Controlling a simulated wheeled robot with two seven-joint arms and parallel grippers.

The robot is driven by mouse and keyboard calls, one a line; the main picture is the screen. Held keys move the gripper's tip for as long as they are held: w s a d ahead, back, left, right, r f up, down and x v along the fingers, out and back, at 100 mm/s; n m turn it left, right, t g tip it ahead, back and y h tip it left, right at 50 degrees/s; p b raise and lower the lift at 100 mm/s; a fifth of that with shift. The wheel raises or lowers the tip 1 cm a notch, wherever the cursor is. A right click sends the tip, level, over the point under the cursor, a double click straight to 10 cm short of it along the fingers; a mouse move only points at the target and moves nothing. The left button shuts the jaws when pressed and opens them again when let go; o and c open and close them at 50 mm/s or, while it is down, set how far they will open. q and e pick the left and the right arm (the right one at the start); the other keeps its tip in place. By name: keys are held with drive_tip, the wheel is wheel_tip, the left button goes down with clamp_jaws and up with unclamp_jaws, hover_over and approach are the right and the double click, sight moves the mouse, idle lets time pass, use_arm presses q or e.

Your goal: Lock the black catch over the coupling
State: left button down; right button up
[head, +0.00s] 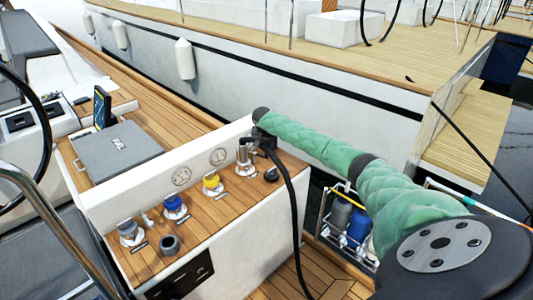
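A silver coupling (245,158) stands upright at the right end of the wooden-topped console. A black hose (293,198) runs from beside it over the console edge and down to the deck. My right arm, in a green sleeve, reaches in from the right. Its dark end and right gripper (264,137) are at the top of the coupling and hose end. The fingers are small and dark against the hose end, so I cannot tell whether they are open or shut. The black catch cannot be made out separately there. My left gripper is not in view.
Yellow (211,181), blue (174,204) and grey (128,228) fittings line the console. A small black cap (271,174) sits right of the coupling. A grey case (117,150) lies behind. A rack with bottles (341,215) stands below my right arm.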

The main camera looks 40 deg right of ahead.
sight(266, 154)
drive_tip(key=p+x, duration=0.2)
drive_tip(key=x, duration=0.5)
drive_tip(key=shift+f, duration=0.15)
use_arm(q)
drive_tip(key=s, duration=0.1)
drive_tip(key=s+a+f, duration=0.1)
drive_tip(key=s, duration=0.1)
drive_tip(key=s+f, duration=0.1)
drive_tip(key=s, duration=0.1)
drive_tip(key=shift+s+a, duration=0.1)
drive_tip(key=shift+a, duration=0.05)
use_arm(e)
drive_tip(key=shift+w+d+f, duration=0.1)
drive_tip(key=shift+w+f, duration=0.05)
drive_tip(key=shift+f, duration=0.05)
drive_tip(key=shift+c, duration=0.4)
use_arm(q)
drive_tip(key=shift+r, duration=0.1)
use_arm(e)
clamp_jaws()
